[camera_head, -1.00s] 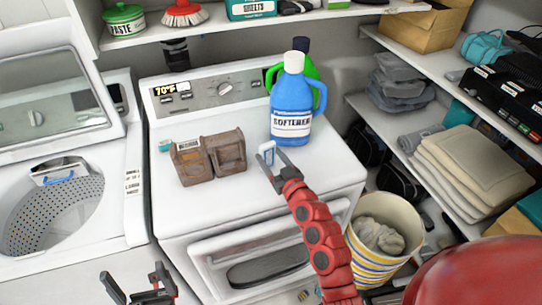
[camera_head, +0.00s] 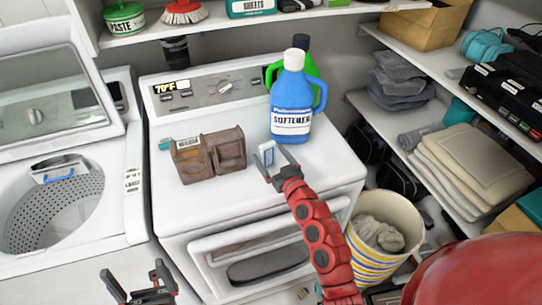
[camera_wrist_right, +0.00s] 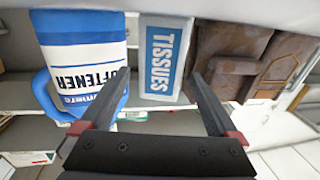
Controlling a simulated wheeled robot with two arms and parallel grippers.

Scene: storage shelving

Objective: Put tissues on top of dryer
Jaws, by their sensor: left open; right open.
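The tissues (camera_wrist_right: 167,58), a small white and blue pack, stand on top of the white dryer (camera_head: 325,165). The pack also shows in the head view (camera_head: 267,154), at the tips of my right gripper (camera_head: 271,159). In the right wrist view my right gripper (camera_wrist_right: 160,80) is open, with its fingers apart on either side of the pack's near end. My left gripper (camera_head: 137,271) is open and empty, low in the head view in front of the washer and dryer.
A blue softener bottle (camera_head: 291,105) stands beside the tissues, with a green bottle (camera_head: 311,68) behind it. A brown caddy (camera_head: 209,155) stands to the left. The washer (camera_head: 123,190) is open at left. A striped bin (camera_head: 373,260) is at right.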

